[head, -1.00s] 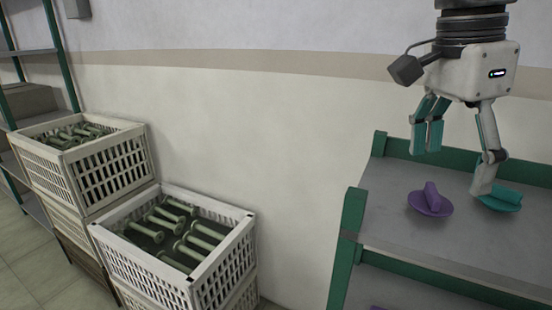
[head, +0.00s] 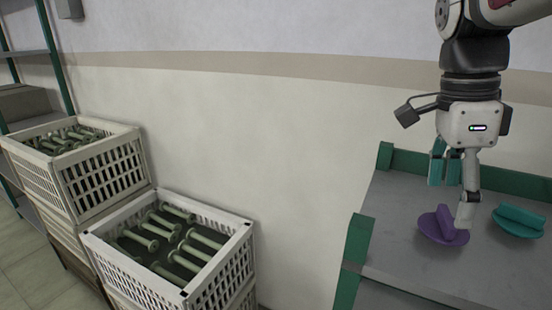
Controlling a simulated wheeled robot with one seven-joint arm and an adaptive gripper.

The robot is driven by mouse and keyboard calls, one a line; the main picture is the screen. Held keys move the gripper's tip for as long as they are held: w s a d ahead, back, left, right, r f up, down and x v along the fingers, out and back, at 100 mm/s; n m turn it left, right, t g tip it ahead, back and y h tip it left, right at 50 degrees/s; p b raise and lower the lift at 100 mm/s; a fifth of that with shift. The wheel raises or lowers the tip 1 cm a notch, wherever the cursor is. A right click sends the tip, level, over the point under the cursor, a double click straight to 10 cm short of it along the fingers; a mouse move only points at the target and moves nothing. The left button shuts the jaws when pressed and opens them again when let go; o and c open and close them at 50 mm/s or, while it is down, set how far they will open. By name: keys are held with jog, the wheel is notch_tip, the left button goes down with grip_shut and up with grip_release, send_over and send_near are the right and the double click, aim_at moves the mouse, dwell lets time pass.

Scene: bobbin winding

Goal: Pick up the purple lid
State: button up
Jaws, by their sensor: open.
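The purple lid (head: 438,229) lies on the grey top of the green-framed shelf unit, a round disc with a raised grip bar across it. My gripper (head: 452,200) is open and points down over the lid. One finger comes down at the lid's right side, in front of part of it; the other, teal-padded finger is behind and higher. I cannot tell whether the near finger touches the lid. A teal lid (head: 519,221) of the same shape lies to the right, clear of the gripper.
The shelf unit (head: 400,262) has a raised green rim at the back and a green post at the left front. White crates (head: 215,285) with green bobbins stand on the floor at left, with another stack (head: 100,180) behind. The wall is close behind the shelf.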

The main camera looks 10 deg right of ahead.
aim_at(448, 215)
jog(key=f, duration=0.4)
jog(key=shift+d+f, duration=0.35)
jog(key=shift+f, duration=0.05)
jog(key=c, duration=0.7)
jog(key=shift+c, duration=0.2)
